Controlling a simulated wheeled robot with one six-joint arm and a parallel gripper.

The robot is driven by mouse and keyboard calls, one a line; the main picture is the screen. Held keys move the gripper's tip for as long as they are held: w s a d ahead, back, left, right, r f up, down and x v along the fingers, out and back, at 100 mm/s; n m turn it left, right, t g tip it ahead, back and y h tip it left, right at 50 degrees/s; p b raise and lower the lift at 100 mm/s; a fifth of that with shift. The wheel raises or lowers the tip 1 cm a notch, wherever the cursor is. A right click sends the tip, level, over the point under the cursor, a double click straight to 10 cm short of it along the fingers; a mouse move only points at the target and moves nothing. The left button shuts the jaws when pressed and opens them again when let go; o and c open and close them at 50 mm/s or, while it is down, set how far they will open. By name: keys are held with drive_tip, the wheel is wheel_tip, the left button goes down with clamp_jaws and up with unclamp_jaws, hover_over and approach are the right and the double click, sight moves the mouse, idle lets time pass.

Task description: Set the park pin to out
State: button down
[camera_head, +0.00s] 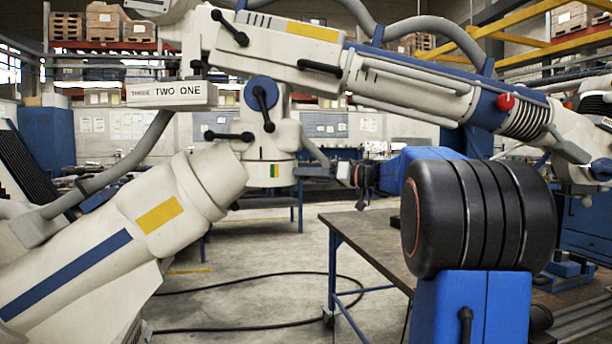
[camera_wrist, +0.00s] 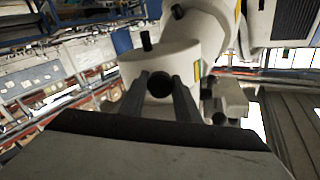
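The microscope arm has a cream round joint housing. A dark knob, which looks like the park pin (camera_head: 314,172), sticks out of its lower right side. In the wrist view the round black end of the pin (camera_wrist: 160,84) sits between my two grey fingertips. My gripper (camera_wrist: 160,88) is level with the pin and also shows in the head view (camera_head: 357,176), to the right of the housing. The fingers stand one on each side of the knob. I cannot tell whether they touch or press on it. The pin's shaft is mostly hidden behind its end.
Black clamp levers (camera_head: 263,100) stick out of the microscope arm above and left of the pin. A thick cream arm section (camera_head: 150,210) fills the lower left. A black cable (camera_head: 250,325) lies on open floor.

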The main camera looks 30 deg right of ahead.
drive_tip(key=shift+v, duration=1)
drive_tip(key=c, duration=1.3)
unclamp_jaws()
drive_tip(key=shift+c, duration=0.2)
drive_tip(key=shift+d, duration=0.1)
drive_tip(key=v, duration=1.7)
drive_tip(key=shift+s, duration=0.15)
drive_tip(key=s+a+f+m+g+h, duration=0.2)
drive_tip(key=s+a+f+g, duration=0.15)
drive_tip(key=a+f, duration=0.75)
drive_tip(key=s+a+f+m+g+h, duration=0.15)
drive_tip(key=a+f+g, duration=0.25)
drive_tip(key=a+f, duration=0.75)
drive_tip(key=s+a+f+g+h, duration=0.1)
drive_tip(key=s+a+f+h, duration=0.2)
drive_tip(key=s+f, duration=0.5)
drive_tip(key=s+a+f+g+h, duration=0.1)
drive_tip(key=s+a+f+h, duration=0.3)
drive_tip(key=s+f, duration=0.5)
drive_tip(key=shift+s+a, duration=0.35)
drive_tip(key=shift+s, duration=0.85)
